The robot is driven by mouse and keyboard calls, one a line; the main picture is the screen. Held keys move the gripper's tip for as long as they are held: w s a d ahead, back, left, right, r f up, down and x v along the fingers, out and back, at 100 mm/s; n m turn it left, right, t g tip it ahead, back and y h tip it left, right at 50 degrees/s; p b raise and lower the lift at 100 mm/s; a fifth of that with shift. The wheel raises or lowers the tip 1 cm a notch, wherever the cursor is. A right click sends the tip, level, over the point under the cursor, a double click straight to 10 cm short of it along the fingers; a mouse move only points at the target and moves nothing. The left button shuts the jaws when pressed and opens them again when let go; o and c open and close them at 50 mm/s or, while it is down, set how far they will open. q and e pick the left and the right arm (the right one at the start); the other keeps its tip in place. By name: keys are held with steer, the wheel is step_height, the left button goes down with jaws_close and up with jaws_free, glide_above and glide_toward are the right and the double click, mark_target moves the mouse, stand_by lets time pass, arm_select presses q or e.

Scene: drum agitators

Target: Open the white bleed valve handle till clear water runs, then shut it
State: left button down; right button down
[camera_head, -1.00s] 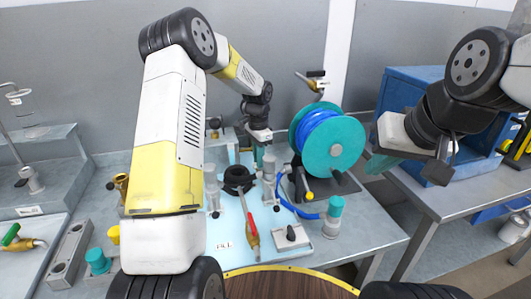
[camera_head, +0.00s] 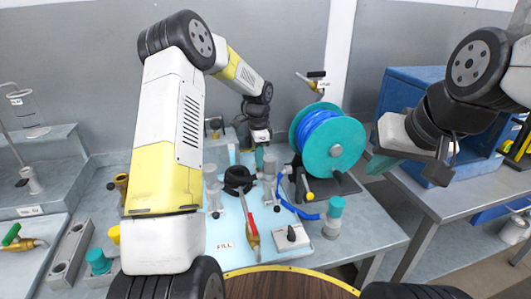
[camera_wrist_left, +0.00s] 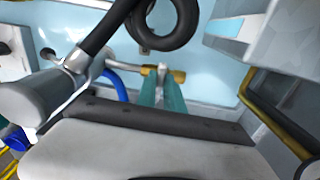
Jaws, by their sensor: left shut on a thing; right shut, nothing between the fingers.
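My left gripper (camera_head: 260,157) is low at the back of the light-blue panel. In the left wrist view its teal fingers (camera_wrist_left: 161,95) are closed on the small white bleed valve handle (camera_wrist_left: 163,69), mostly hidden between them. Brass fittings (camera_wrist_left: 178,76) show beside the handle, joined to a grey metal pipe (camera_wrist_left: 122,66). In the head view the handle is hidden behind my gripper and the fittings around it. I cannot see any water running. My right gripper (camera_head: 382,164) is shut and empty, raised in front of the blue cabinet.
A teal reel with blue hose (camera_head: 333,145) stands right of my left gripper. Clear-topped grey fittings (camera_head: 213,190) and a black coiled hose (camera_head: 238,180) crowd the panel. A red-handled brass valve (camera_head: 251,235) lies at the front by a FILL label. A blue cabinet (camera_head: 400,95) stands right.

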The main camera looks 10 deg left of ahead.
arm_select(q)
steer(key=c, duration=1.5)
jaws_free()
steer(key=shift+o, duration=0.2)
steer(key=shift+r, duration=0.1)
step_height(320, 180, up, 8)
steer(key=shift+f, duration=0.2)
